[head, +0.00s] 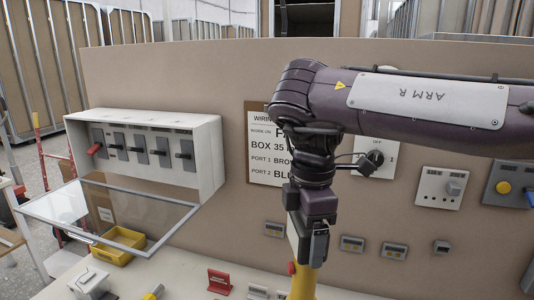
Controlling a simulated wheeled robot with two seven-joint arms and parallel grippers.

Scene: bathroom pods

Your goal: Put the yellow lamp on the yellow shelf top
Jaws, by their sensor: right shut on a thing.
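My right arm comes in from the right and its gripper (312,252) points down near the lower middle of the head view. It is shut on a tall yellow object (302,282) with a red part on its side, which seems to be the yellow lamp. The gripper hides part of it, and its lower end runs out of the picture. I cannot make out a yellow shelf top. My left gripper is not in view.
A beige panel stands behind the white counter (180,272). A white breaker box (208,160) has its clear cover (90,215) swung out, with a yellow bin (120,246) beneath. A red stand (220,281) sits left of the yellow object. Switches and small meters line the right.

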